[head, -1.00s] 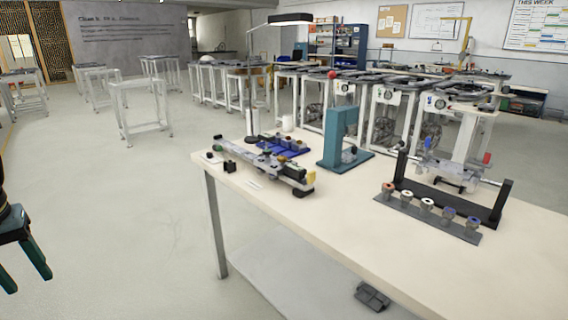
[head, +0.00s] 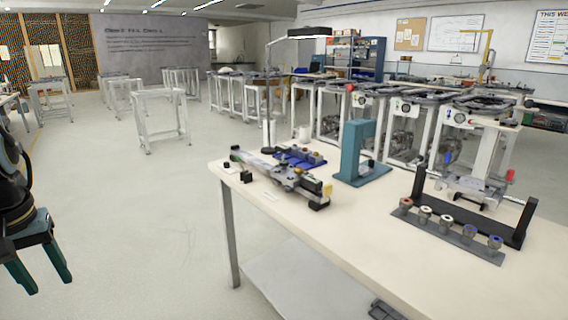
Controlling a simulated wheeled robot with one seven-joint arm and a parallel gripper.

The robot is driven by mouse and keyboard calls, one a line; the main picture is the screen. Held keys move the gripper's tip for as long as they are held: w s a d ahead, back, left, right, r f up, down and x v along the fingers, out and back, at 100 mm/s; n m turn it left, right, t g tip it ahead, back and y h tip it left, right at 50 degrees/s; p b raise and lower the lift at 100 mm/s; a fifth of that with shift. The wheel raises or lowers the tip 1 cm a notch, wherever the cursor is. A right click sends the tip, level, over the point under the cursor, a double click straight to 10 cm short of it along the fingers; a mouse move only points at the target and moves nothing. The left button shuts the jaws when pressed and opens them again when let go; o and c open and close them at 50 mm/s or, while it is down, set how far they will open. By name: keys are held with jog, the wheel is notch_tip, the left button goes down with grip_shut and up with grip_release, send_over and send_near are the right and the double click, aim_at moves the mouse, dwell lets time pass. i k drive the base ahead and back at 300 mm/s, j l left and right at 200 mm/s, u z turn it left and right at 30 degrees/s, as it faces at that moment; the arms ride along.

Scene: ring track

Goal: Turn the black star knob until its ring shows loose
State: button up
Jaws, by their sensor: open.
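My gripper (head: 48,284) hangs at the left edge of the head view, over open floor and well left of the workbench. Its two teal fingers are apart, with nothing between them. A grey rail device (head: 286,176) with black and yellow parts lies on the near left of the bench top (head: 400,232). Small dark parts sit on and beside it. I cannot tell at this size which of them is the black star knob, and its ring cannot be read.
A teal stand (head: 354,158), a blue tray (head: 300,158) and a desk lamp (head: 268,100) stand on the bench. A grey strip with several coloured knobs (head: 447,219) lies at right before a black frame (head: 470,205). The floor left of the bench is clear.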

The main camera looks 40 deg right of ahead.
aim_at(283, 163)
jog(key=i+l+z, duration=0.35)
jog(key=i+l, duration=0.55)
jog(key=l, duration=0.1)
